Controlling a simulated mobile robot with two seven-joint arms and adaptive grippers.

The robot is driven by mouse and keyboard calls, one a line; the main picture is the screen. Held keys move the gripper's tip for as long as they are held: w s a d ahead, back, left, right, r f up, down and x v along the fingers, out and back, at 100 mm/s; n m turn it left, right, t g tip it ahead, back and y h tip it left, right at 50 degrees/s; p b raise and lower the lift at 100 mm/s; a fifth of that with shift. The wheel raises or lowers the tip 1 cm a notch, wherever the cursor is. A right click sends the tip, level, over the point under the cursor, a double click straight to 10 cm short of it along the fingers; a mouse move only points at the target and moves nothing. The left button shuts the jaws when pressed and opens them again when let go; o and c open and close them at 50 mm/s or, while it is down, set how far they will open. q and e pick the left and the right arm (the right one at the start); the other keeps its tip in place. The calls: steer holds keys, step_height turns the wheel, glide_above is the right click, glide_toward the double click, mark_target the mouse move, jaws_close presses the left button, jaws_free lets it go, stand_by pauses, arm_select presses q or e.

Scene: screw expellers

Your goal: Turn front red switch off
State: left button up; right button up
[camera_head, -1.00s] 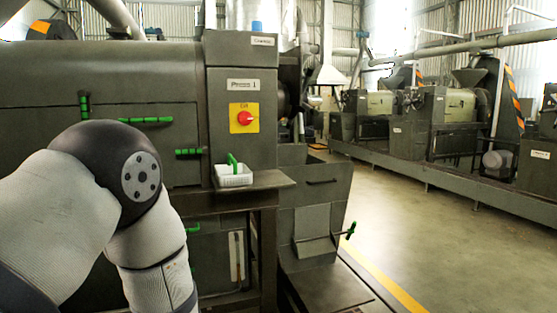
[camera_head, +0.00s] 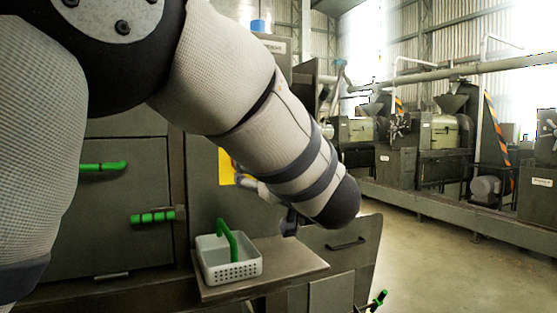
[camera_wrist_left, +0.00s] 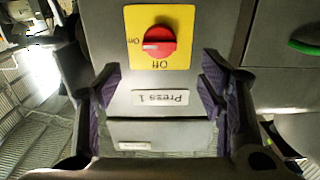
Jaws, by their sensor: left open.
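The red switch (camera_wrist_left: 160,42) is a round knob on a yellow plate (camera_wrist_left: 185,20), upside down in the left wrist view. Its pale pointer mark faces left, toward the "On" label; "Off" is on the plate's lower side in that picture. My left gripper (camera_wrist_left: 161,82) is open and empty, its two dark fingers spread, with the knob beyond and between them, apart from both. In the head view my left forearm hides the knob, and only part of the yellow plate (camera_head: 226,168) shows. The fingers are mostly hidden there. My right gripper is not in view.
A white basket (camera_head: 229,268) with a green handle (camera_head: 227,240) sits on a metal shelf (camera_head: 300,268) below the switch. Green machine handles (camera_head: 152,217) stick out at the left. The floor (camera_head: 440,255) is open at the right; more machines stand behind it.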

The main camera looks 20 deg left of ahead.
arm_select(q)
steer(key=x, duration=1.1)
steer(key=shift+w+a+r, duration=0.25)
steer(key=shift+r, duration=0.15)
steer(key=shift+c, duration=0.5)
steer(key=c, duration=1)
